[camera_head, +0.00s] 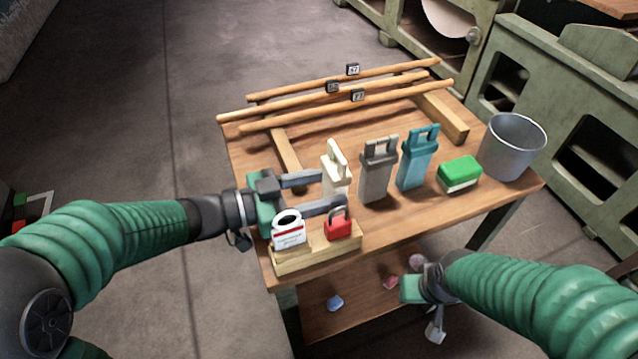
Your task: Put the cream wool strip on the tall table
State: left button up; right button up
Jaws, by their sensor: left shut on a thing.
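Grey (378,172) and teal (416,160) pieces stand right of the cream strip. A green-topped block (459,173) and metal bucket (512,145) are farther right. A wooden block (318,251) with a white roll and red padlock (338,226) sits in front. Wooden rods (300,106) lie behind.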

pick_arm(q)
jog(key=shift+s+d, duration=0.1)
jog(key=shift+d, duration=0.1)
jog(key=o, duration=1.2)
jog(key=shift+a, duration=0.15)
jog(key=o, duration=0.3)
jog(key=shift+a, duration=0.2)
jog(key=shift+d, duration=0.15)
